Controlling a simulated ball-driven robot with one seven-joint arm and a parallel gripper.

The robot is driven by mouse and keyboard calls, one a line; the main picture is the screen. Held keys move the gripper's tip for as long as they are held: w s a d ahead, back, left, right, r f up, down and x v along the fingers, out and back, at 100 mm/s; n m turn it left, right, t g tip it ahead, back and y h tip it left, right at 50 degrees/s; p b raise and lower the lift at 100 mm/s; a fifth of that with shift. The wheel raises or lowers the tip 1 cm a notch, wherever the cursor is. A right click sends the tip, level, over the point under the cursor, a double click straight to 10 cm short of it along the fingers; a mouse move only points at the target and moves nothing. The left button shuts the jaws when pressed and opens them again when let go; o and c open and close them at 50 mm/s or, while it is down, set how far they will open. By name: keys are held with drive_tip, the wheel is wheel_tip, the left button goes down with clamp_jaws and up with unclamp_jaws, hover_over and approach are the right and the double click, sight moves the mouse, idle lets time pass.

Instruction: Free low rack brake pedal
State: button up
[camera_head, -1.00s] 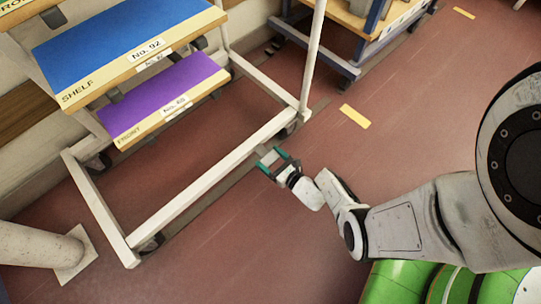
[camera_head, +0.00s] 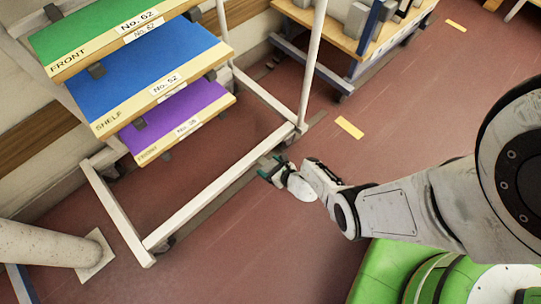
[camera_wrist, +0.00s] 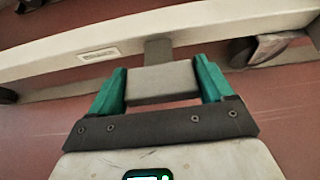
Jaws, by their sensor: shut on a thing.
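The low rack (camera_head: 215,190) is a white tube frame on casters with sloped shelves. Its brake pedal (camera_wrist: 160,82) is a flat grey block on a short stem below the white bottom bar in the wrist view. My gripper (camera_wrist: 162,84) has its teal fingers on both sides of the pedal, closed on its edges. In the head view my gripper (camera_head: 270,165) is low, beside the rack's front bottom bar near its right end. The pedal is too small to make out clearly there.
A caster (camera_wrist: 262,48) is right of the pedal. Green (camera_head: 110,28), blue (camera_head: 150,75) and purple (camera_head: 175,120) shelves rise above. A round pillar (camera_head: 45,245) stands at left, and a wooden-topped cart (camera_head: 345,35) behind. Red floor is open at right.

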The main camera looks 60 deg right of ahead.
idle(0.3)
drive_tip(key=o, duration=1.4)
drive_tip(key=shift+s+a+r+p, duration=0.1)
drive_tip(key=shift+s+r+p, duration=0.25)
drive_tip(key=shift+p, duration=0.05)
drive_tip(key=p+v, duration=0.6)
drive_tip(key=v, duration=0.3)
drive_tip(key=shift+s, duration=0.35)
drive_tip(key=shift+a+r, duration=0.1)
